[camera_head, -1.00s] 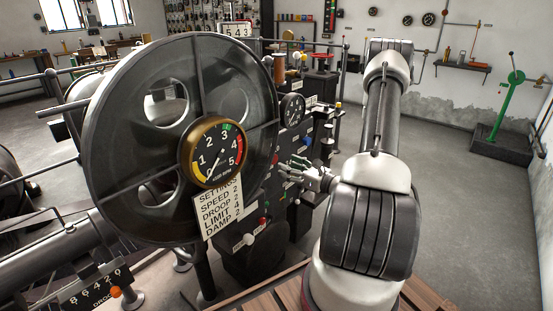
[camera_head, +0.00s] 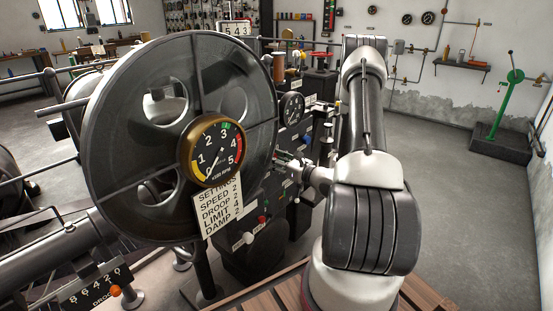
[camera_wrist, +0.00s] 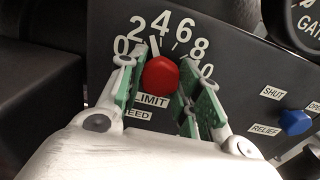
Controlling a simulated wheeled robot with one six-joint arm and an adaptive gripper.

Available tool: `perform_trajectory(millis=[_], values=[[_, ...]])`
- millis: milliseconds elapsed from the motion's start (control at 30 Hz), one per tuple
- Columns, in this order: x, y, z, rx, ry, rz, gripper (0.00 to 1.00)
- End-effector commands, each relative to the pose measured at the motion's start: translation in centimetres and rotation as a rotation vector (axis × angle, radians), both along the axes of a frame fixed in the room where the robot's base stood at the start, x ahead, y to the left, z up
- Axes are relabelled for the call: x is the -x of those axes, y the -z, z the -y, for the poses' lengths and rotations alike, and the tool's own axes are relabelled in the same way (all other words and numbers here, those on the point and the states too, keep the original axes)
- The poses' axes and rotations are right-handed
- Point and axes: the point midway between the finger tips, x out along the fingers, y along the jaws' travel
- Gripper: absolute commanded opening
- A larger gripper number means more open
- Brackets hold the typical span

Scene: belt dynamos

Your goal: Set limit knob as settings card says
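The limit knob (camera_wrist: 160,74) is red and faceted, on a dark panel above a LIMIT label (camera_wrist: 151,101). Its scale (camera_wrist: 161,27) runs from 0 at left past 2, 4, 6 and 8. The head view shows my gripper (camera_head: 283,160) at the panel, partly behind the flywheel. The settings card (camera_head: 216,208) lists SPEED, DROOP, LIMIT and DAMP; the LIMIT figure is too small to read surely.
The large dark flywheel (camera_head: 112,130) with a brass gauge (camera_head: 212,150) stands close left of my arm. A blue knob (camera_wrist: 295,122) with SHUT and RELIEF labels is right of the limit knob. Open floor (camera_head: 450,210) lies to the right.

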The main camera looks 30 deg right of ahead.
Motion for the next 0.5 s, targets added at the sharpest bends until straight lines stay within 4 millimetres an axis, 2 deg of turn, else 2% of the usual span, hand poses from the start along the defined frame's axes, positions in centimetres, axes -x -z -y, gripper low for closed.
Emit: perform_trajectory(millis=[167, 400, 500], values=[[0.04, 0.01, -0.08, -0.021, -0.002, -0.007, 0.1], [0.08, 0.03, -0.16, -0.208, -0.003, -0.076, 0.1], [0.09, 0.03, -0.19, -0.232, -0.003, -0.085, 0.1]])
